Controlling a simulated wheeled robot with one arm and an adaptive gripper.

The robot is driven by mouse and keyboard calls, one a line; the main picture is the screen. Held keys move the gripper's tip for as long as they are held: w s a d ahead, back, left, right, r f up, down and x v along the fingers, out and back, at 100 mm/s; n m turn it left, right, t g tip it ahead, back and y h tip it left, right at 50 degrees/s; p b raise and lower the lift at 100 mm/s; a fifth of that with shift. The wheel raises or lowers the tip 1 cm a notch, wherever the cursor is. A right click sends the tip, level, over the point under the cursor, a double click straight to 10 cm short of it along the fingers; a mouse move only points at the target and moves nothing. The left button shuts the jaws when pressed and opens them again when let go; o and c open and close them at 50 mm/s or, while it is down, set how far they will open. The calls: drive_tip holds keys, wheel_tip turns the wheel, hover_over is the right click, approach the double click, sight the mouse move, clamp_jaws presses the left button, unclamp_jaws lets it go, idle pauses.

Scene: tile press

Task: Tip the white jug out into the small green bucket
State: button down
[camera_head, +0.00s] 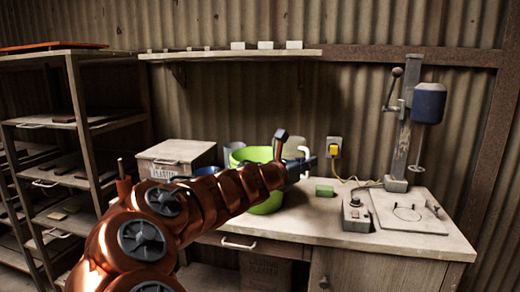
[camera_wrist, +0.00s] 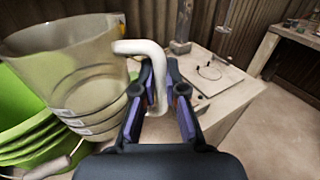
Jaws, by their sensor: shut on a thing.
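The white jug (camera_wrist: 75,65) looks pale and slightly see-through in the wrist view, with its rim towards the top and a white handle (camera_wrist: 146,48). My gripper (camera_wrist: 158,82) is shut on that handle. In the head view the jug (camera_head: 296,146) is partly hidden behind my gripper (camera_head: 306,166), above the bench. The green bucket (camera_head: 267,204) stands on the bench, just left of the jug, partly covered by my arm. The bucket (camera_wrist: 22,112) also shows at the left of the wrist view, beside and partly behind the jug. The jug's contents are hidden.
A lidded box (camera_head: 172,158) and a blue item (camera_head: 207,170) are left of the bucket. A shelf (camera_head: 230,54) hangs above.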

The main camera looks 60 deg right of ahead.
sight(301, 147)
drive_tip(key=shift+n, duration=0.5)
drive_tip(key=r+p, duration=0.4)
drive_tip(key=shift+w+d+r, duration=0.1)
drive_tip(key=shift+w+r, duration=0.2)
drive_tip(key=shift+w, duration=0.1)
drive_tip(key=shift+w+d+r+n+p, duration=0.1)
drive_tip(key=shift+w+r+n+p, duration=0.25)
drive_tip(key=shift+p, duration=0.55)
drive_tip(key=p, duration=0.1)
drive_tip(key=r+n+p, duration=0.1)
drive_tip(key=p, duration=0.1)
drive_tip(key=shift+w+d+r+y, duration=0.15)
drive_tip(key=shift+w+y, duration=0.15)
drive_tip(key=shift+w+d+n+p, duration=0.15)
drive_tip(key=shift+w+n+p, duration=0.2)
drive_tip(key=shift+p, duration=0.2)
drive_tip(key=shift+w+d+r+n+p, duration=0.25)
drive_tip(key=shift+w+n+p, duration=0.25)
drive_tip(key=shift+p, duration=0.75)
drive_tip(key=w+r+n+p, duration=0.1)
drive_tip(key=p, duration=0.4)
drive_tip(key=w+d+n+y+p, duration=0.1)
drive_tip(key=w+n+p, duration=0.1)
drive_tip(key=p, duration=0.3)
drive_tip(key=w+d+r+n+g+p, duration=0.1)
drive_tip(key=n+p, duration=0.1)
drive_tip(key=p, duration=0.3)
drive_tip(key=shift+w+r+p, duration=0.3)
drive_tip(key=shift+r, duration=0.05)
